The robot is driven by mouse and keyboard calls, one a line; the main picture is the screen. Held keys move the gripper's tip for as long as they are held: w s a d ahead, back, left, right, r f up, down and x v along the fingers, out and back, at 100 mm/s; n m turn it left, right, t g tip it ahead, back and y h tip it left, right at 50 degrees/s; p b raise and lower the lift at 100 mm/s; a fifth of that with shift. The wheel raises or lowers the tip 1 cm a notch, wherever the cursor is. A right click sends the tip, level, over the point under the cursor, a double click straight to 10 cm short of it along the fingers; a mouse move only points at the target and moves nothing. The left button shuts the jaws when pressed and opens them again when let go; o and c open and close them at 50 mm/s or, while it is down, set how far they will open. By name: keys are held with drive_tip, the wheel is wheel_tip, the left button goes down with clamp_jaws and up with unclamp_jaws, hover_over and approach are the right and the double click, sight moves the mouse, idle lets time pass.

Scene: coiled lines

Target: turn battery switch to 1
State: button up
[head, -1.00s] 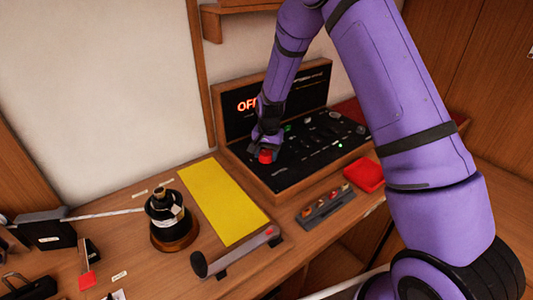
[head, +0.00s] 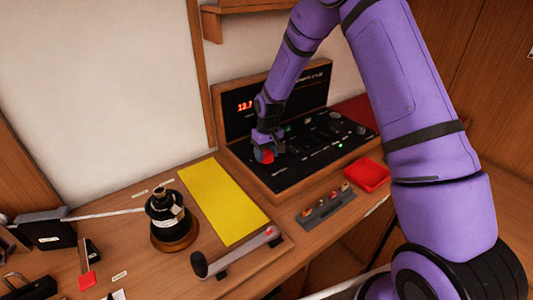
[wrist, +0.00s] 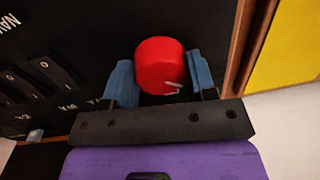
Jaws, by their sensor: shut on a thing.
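The battery switch is a red round knob (head: 264,157) at the left end of the black control panel (head: 290,172). In the wrist view the red knob (wrist: 160,64) sits between the two blue fingers of my gripper (wrist: 162,80), with a pale pointer mark on its near side. My gripper (head: 265,148) is shut on the knob from above. The panel's red display (head: 245,105) shows lit digits, partly hidden by my arm. The knob's position labels cannot be read.
Rocker switches (wrist: 55,72) sit beside the knob. A yellow sheet (head: 222,200), a black winch (head: 170,220), a lever (head: 236,255), a small button strip (head: 326,207) and a red tray (head: 366,175) lie around the panel. A wooden shelf (head: 245,8) is above.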

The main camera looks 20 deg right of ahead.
sight(268, 152)
drive_tip(key=shift+n, duration=0.8)
drive_tip(key=o, duration=0.9)
drive_tip(key=r, duration=1)
drive_tip(key=shift+w+d+r, duration=0.1)
drive_tip(key=shift+d+r, duration=0.15)
drive_tip(key=shift+r, duration=0.15)
